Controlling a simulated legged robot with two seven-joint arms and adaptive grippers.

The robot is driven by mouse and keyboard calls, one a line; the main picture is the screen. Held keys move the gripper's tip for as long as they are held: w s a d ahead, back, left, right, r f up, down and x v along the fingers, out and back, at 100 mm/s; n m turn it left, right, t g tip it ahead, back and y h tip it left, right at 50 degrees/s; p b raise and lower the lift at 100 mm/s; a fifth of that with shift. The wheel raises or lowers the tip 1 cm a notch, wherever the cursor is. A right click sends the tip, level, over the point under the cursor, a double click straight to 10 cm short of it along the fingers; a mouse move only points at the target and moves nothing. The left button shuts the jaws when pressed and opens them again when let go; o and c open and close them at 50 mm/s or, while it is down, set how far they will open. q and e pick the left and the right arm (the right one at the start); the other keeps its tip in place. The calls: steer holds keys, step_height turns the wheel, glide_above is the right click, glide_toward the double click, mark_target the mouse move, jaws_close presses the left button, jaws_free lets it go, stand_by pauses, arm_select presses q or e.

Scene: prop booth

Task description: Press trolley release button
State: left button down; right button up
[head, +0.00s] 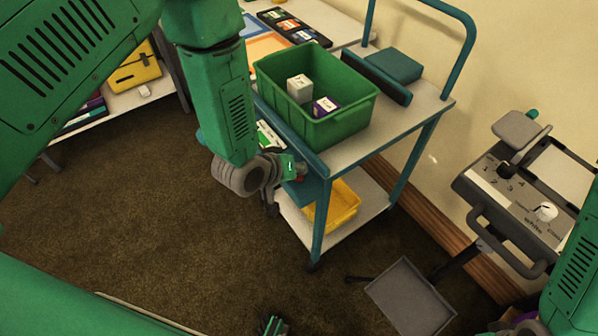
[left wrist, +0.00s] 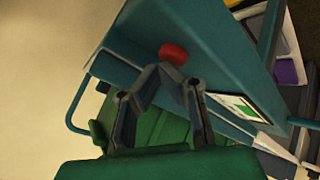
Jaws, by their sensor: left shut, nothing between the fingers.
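The trolley (head: 345,150) has a teal frame and pale shelves, and stands in the middle of the head view. A red button (left wrist: 173,54) sits on a teal panel of it in the left wrist view; a small bit of red (head: 301,171) shows beside my gripper in the head view. My left gripper (left wrist: 165,74) is shut and empty. Its fingertips are just below the button in the wrist view and overlap its lower edge; I cannot tell whether they touch. In the head view the left gripper (head: 284,172) is at the trolley's near left end.
A green bin (head: 350,126) with two small boxes stands on the trolley top; a yellow bin (head: 345,207) is on the lower shelf. A grey machine with knobs (head: 520,200) is at right. A shelf with a yellow case (head: 137,72) is at left. Brown carpet is open at lower left.

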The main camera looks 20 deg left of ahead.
arm_select(q)
steer(key=shift+r, duration=0.1)
steer(key=shift+r+p, duration=0.75)
steer(key=shift+r, duration=0.05)
step_height(320, 180, up, 5)
steer(key=p, duration=0.4)
steer(key=shift+a+f, duration=0.1)
stand_by(0.5)
